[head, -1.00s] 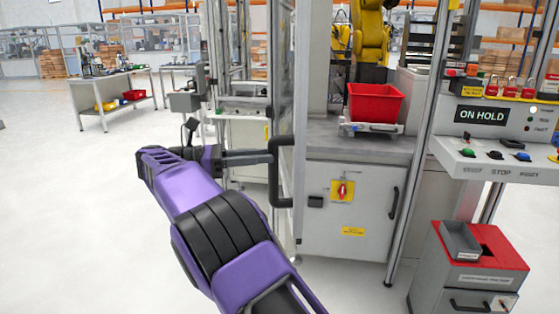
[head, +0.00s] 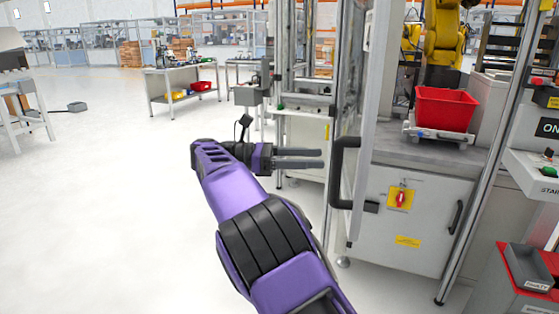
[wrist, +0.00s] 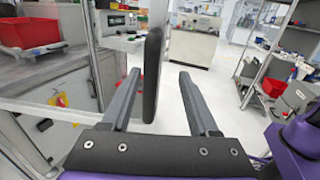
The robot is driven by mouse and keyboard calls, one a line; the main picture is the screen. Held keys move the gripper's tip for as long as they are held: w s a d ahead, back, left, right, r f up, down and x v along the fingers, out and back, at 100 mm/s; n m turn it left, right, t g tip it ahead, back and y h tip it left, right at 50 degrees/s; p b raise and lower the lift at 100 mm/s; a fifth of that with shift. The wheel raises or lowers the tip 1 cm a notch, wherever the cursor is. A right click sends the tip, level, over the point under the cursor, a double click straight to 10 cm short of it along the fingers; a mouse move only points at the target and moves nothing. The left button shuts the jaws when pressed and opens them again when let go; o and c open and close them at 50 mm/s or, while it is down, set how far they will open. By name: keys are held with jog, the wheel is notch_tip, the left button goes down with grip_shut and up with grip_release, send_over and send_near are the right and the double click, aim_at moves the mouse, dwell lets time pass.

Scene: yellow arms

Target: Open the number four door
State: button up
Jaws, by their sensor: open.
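The door is a tall clear panel in a light metal frame (head: 372,110), seen nearly edge-on in the head view. It stands swung out at the left of the cell opening. No number is readable on it. Its black bar handle (head: 338,178) is on the door's left face. My gripper (head: 322,159) is open and empty just left of the handle, with a small gap at the fingertips. In the wrist view the handle (wrist: 152,75) stands upright between the lines of my two fingers (wrist: 159,73).
Inside the cell are a red bin (head: 445,108) and a yellow robot arm (head: 442,40). A grey cabinet (head: 415,225) with a red switch sits below. A control console (head: 535,170) is at the right. Open floor (head: 100,220) lies to the left.

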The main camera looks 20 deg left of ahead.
jog(key=s+a+t+p, duration=0.1)
jog(key=s+a+p, duration=0.4)
jog(key=a, duration=0.3)
jog(key=shift+s+a+p, duration=0.35)
jog(key=shift+p, duration=0.3)
